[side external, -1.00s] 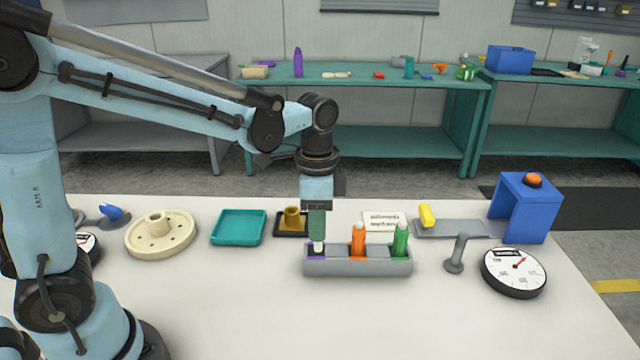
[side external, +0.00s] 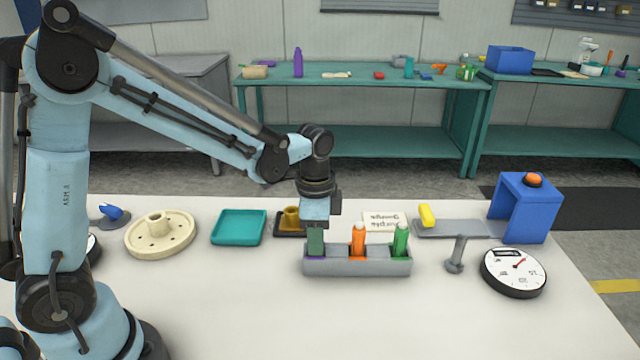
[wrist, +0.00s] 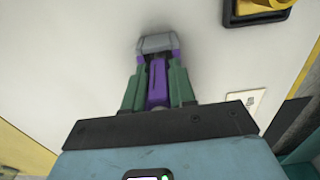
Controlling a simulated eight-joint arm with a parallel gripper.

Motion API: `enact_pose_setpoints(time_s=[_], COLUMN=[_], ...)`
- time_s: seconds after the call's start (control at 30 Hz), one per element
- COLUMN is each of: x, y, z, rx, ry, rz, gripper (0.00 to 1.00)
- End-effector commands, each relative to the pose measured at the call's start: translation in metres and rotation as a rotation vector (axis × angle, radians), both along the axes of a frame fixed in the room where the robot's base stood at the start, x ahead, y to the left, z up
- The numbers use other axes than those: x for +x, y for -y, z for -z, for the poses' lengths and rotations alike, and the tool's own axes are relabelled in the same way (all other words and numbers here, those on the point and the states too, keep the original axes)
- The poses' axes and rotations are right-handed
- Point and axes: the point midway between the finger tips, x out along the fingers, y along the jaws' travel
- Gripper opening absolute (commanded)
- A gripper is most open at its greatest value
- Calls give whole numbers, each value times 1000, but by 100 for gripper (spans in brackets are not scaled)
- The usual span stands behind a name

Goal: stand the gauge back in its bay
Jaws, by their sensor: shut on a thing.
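The grey rack (side external: 385,267) stands on the white table with several bays in a row. An orange gauge (side external: 358,241) stands in its middle bay and a green gauge (side external: 400,241) in its right bay. My gripper (side external: 316,246) is low over the left bay, pointing down, its green fingers close above the purple-marked bay (side external: 315,258). In the wrist view the fingers are shut on a purple gauge (wrist: 157,82). Its far end meets a grey block with purple edges (wrist: 157,43), seemingly the rack's end. How deep the gauge sits is hidden.
A grey post (side external: 457,254) and a round dial (side external: 514,272) are at right. A teal tray (side external: 239,227) and cream wheel hub (side external: 160,233) are at left. The table in front is clear.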

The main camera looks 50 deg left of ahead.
Motion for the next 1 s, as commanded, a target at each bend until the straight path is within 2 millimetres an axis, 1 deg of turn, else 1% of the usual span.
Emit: enact_pose_setpoints(time_s=[0.47,0.5,0.6,0.63,0.77,0.87,1.0], x=[0,0,1,1,2,1,1], y=[0,0,0,0,0,0,0], z=[12,12,12,12,8,-1,-22], rx=[0,-1,-1,-1,-1,0,-1], ry=[1,2,4,4,6,6,4], rz=[0,0,0,0,0,0,0], gripper=[0,31,46,50,50,51,51])
